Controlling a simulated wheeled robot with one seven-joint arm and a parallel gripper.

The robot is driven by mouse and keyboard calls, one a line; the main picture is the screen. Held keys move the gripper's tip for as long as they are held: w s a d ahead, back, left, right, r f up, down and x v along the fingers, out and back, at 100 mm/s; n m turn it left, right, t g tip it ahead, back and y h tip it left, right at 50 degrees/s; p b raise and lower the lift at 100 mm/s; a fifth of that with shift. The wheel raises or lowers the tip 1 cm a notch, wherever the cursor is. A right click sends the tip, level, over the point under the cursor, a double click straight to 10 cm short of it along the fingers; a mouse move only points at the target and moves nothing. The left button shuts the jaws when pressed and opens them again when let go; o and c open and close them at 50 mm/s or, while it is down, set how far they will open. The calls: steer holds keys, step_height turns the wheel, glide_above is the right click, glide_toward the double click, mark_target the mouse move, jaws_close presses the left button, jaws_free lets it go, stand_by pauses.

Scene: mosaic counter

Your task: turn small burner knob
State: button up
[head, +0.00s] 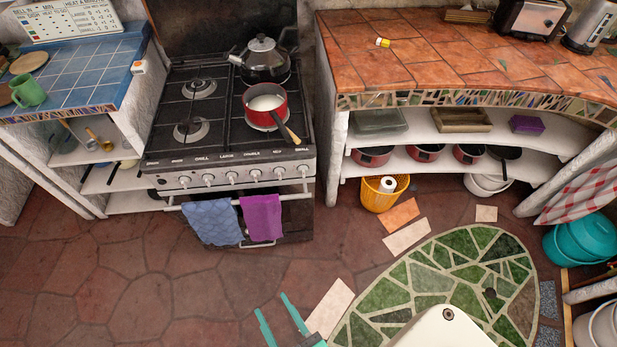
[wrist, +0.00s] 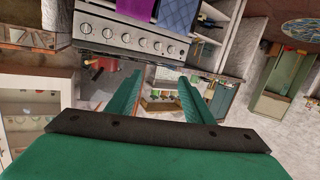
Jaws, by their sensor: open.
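The cooker (head: 235,165) has a row of several silver knobs along its front. The knob at the right end (head: 303,170) sits under a tiny label that seems to read "small", though the print is hard to read. In the wrist view the cooker front is upside down, so that end knob (wrist: 86,28) is at the left of the row. My gripper (head: 271,303) is low in front of the cooker, well apart from the knobs. Its two teal fingers (wrist: 157,80) are spread with nothing between them.
A red pan (head: 265,105) and a kettle (head: 263,60) stand on the hob. A blue towel (head: 212,222) and a purple towel (head: 262,217) hang on the oven rail below the knobs. The tiled floor (head: 110,280) before the cooker is clear.

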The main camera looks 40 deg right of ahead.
steer(key=w+d+f+m+h, duration=0.1)
steer(key=w+d+f+h, duration=0.35)
steer(key=w+d, duration=0.85)
steer(key=m+h, duration=0.2)
glide_toward(304, 175)
steer(key=x, duration=0.9)
steer(key=shift+f, duration=0.1)
steer(key=c, duration=1)
